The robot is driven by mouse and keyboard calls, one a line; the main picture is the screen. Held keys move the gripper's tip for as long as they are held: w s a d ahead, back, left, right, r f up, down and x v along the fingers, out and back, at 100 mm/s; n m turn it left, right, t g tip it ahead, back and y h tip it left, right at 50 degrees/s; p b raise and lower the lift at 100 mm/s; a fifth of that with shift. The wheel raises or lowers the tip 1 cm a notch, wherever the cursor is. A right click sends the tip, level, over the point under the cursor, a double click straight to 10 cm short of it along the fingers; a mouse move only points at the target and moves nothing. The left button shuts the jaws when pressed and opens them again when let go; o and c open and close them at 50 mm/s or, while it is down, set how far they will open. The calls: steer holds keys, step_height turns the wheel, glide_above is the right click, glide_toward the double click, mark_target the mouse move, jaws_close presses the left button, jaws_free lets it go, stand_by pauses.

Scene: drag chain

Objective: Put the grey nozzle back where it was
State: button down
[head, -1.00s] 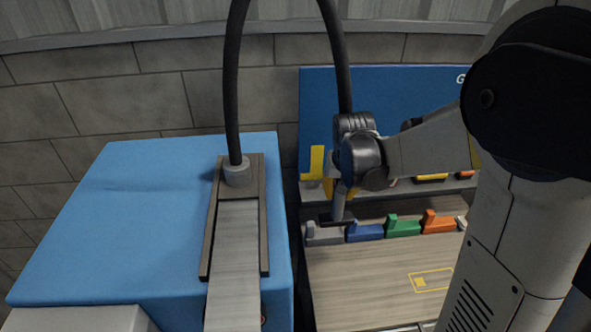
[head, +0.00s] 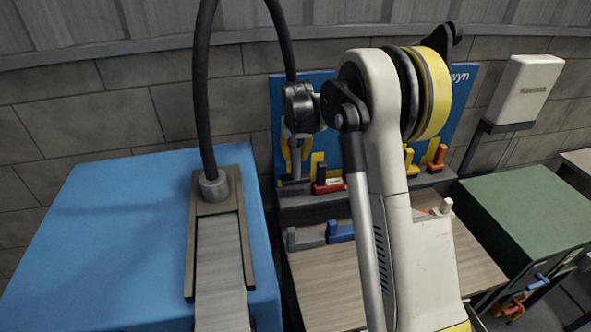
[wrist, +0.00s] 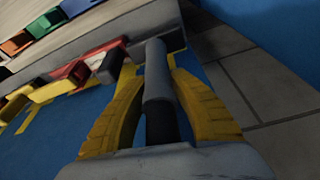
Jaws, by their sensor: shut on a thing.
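The grey nozzle (wrist: 158,78) is a slim upright-looking cylinder between the yellow fingers of my gripper (wrist: 157,80) in the wrist view. A black section shows behind it, between the fingers. In the head view my gripper (head: 295,156) is at the left end of the back shelf, in front of the blue board, left of a red piece (head: 328,184). The grey nozzle (head: 296,166) points down there, its lower end close to the shelf. I cannot tell whether it touches. A grey L-shaped piece (head: 306,238) lies on the wooden bench below.
A black hose (head: 203,90) loops up from a fitting on the blue machine (head: 110,230) and down towards my gripper. A blue piece (head: 341,232) lies on the bench. Yellow and orange pieces stand along the shelf (head: 427,177). A green cabinet (head: 530,210) stands right.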

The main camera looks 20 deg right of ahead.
mark_target(296, 170)
step_height(296, 170, down, 2)
steer(key=shift+s+f, duration=0.15)
steer(key=shift+f, duration=0.1)
step_height(296, 170, down, 3)
steer(key=shift+f, duration=0.2)
steer(key=shift+w+f, duration=0.15)
steer(key=shift+w, duration=0.1)
steer(key=shift+b, duration=0.3)
steer(key=c, duration=1.2)
jaws_free()
steer(key=shift+f, duration=0.15)
